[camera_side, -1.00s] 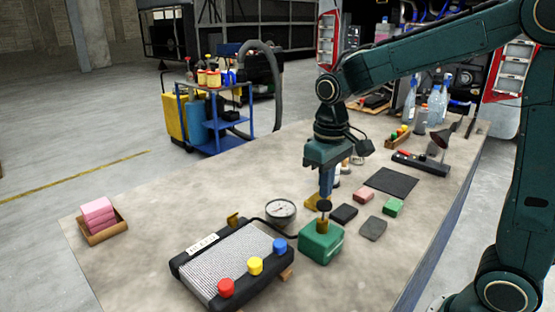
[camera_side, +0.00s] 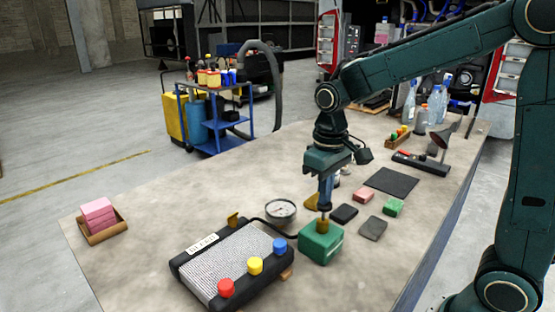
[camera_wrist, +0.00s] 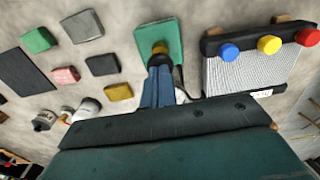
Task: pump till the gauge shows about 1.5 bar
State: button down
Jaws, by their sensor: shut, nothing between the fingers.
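The green pump block (camera_side: 321,243) stands on the bench, with a brass-coloured stem on top. My gripper (camera_side: 324,206) is shut and points straight down onto the pump's top; the knob is hidden by the fingertips. In the wrist view the shut fingers (camera_wrist: 158,88) reach the dark knob over the pump (camera_wrist: 160,40). The round gauge (camera_side: 281,211) lies left of the pump, white face up. Its needle is too small to read.
A black-framed panel with a mesh face (camera_side: 235,262) and red, yellow and blue knobs sits front left of the pump. Small coloured blocks (camera_side: 363,195) and a dark mat (camera_side: 391,183) lie to the right. Pink sponges (camera_side: 98,213) sit in a tray far left. The bench's left middle is clear.

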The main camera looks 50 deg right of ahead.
jog(key=shift+f, duration=1.35)
jog(key=shift+r, duration=2.1)
jog(key=shift+f, duration=0.65)
